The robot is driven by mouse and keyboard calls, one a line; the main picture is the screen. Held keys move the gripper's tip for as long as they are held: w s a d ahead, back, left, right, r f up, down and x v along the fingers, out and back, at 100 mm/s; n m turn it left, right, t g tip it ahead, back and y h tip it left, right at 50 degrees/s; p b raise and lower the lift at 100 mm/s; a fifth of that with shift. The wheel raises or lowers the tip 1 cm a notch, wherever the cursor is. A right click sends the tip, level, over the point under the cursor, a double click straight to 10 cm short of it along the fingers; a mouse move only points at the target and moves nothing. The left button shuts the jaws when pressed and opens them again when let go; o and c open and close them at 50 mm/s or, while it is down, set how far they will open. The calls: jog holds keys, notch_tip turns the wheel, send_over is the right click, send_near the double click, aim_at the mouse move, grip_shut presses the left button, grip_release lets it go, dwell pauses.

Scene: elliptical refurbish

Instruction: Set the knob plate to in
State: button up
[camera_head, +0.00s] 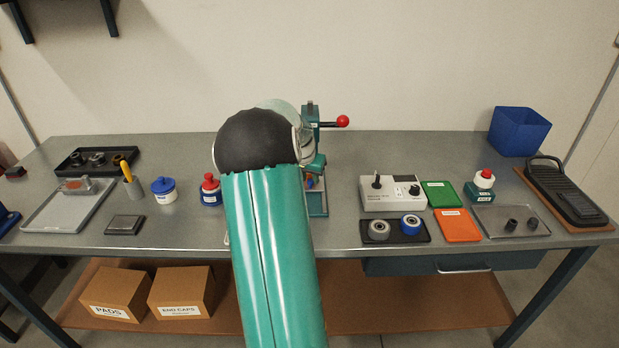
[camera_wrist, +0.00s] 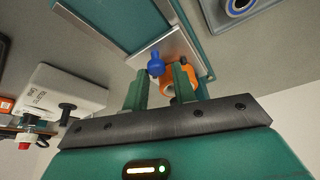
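In the wrist view a blue knob (camera_wrist: 156,64) stands by a bare metal plate (camera_wrist: 183,45) on a teal base. I take this to be the knob plate. An orange part with a pale round end (camera_wrist: 170,79) sits beside it, partly behind one finger. My gripper (camera_wrist: 160,85) has its two green fingers apart, with the blue knob just past the gap between the tips. I cannot tell whether a finger touches it. In the head view my arm hides the gripper; only a bit of blue and orange (camera_head: 309,183) shows on the teal press.
The teal press (camera_head: 312,150) has a red-balled lever (camera_head: 342,121) pointing right. A white tester box (camera_head: 392,192) and a black tray of rollers (camera_head: 395,232) stand to its right.

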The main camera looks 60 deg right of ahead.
jog(key=shift+o, duration=1.1)
jog(key=shift+f, duration=0.1)
jog(key=shift+s+a, duration=0.1)
jog(key=shift+a, duration=0.05)
jog(key=v, duration=1.4)
